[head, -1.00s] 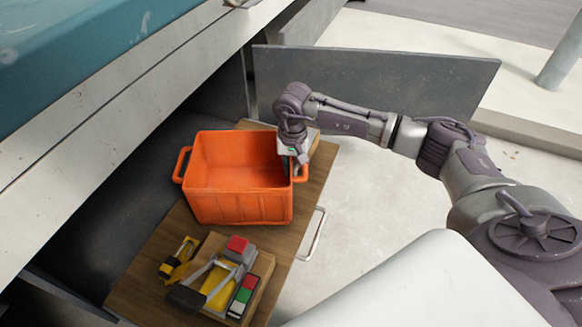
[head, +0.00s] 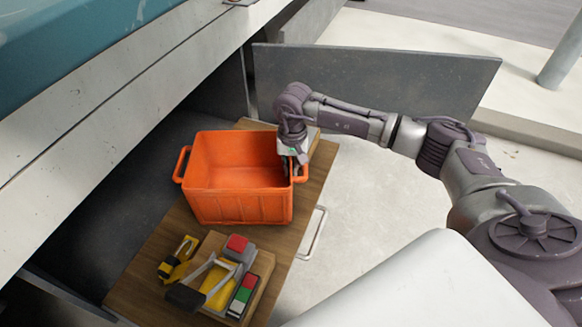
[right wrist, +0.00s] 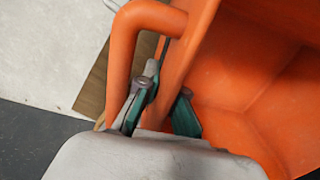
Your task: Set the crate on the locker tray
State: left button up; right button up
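The orange crate (head: 240,207) stands upright on the wooden locker tray (head: 322,170), with its base resting on the boards. Its inside looks empty. My right gripper (head: 292,166) is at the crate's right side, by the right handle (head: 302,172). In the right wrist view, the fingers of my right gripper (right wrist: 163,110) stand apart, astride the crate's side wall (right wrist: 181,75). One finger is between the handle (right wrist: 122,55) and the wall, the other inside the crate. They look open, not pressed on the wall. My left gripper is not in view.
A wooden board with several coloured blocks and a grey lever (head: 215,275) lies on the tray in front of the crate. A yellow-black tool (head: 177,260) lies beside it. A grey locker door (head: 375,85) stands behind. The truck's side overhangs on the left.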

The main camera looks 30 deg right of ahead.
jog(key=o, duration=0.5)
jog(key=shift+c, duration=0.2)
notch_tip(320, 180, up, 12)
jog(key=shift+d+r, duration=0.1)
jog(key=shift+s, duration=0.1)
